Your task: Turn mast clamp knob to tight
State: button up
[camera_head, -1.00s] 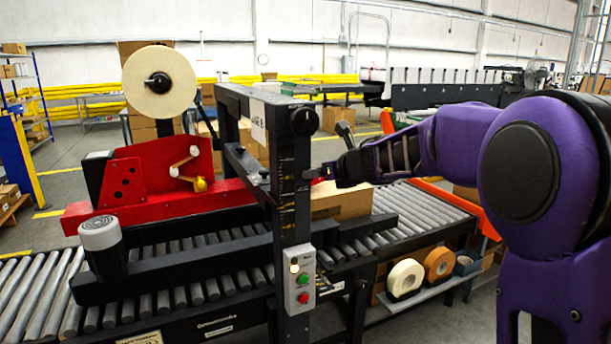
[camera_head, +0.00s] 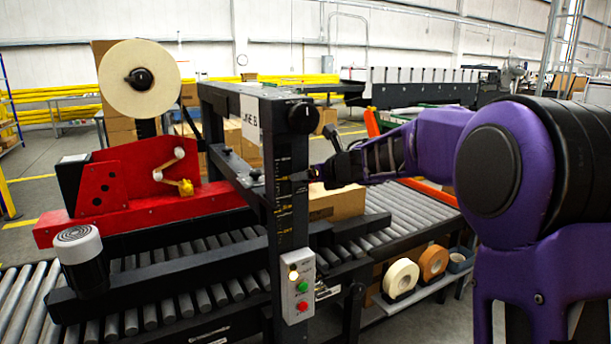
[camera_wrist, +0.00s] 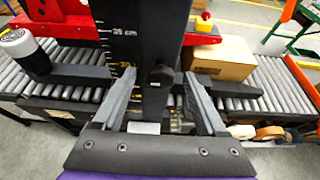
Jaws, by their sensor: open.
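The mast (camera_head: 287,205) is a black upright post with a yellow height scale. In the wrist view, a black round knob (camera_wrist: 161,77) sticks out of the mast's face beside the scale, near the 30 mark. I take it as the mast clamp knob. My gripper (camera_wrist: 160,84) is open, with one grey finger on each side of the knob. Whether a finger touches it cannot be told. In the head view my gripper (camera_head: 308,175) reaches the mast from the right, and the knob cannot be made out there. The knob's tight or loose setting is not readable.
A larger black round knob (camera_head: 303,118) sits at the mast top. A button box (camera_head: 298,286) is on the mast below my gripper. A cardboard box (camera_head: 337,202) lies on the rollers behind. A red tape head (camera_head: 140,185) stands left.

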dwell(0.3)
grip_shut()
dwell(0.3)
jog(key=shift+w+d+f+m+g+y+p, duration=0.15)
jog(key=shift+m+y+p, duration=0.45)
jog(key=shift+m+y, duration=1.15)
jog(key=shift+w+d+f+m+g+y+p, duration=0.2)
jog(key=shift+m+y+p, duration=0.5)
jog(key=shift+m, duration=2)
jog(key=shift+d+f+m+g+y+p, duration=0.1)
jog(key=shift+f+m+g+y+p, duration=0.3)
jog(key=shift+m+y, duration=1.4)
jog(key=shift+r+m+h, duration=0.2)
jog(key=shift+m+h, duration=0.25)
jog(key=shift+m, duration=0.1)
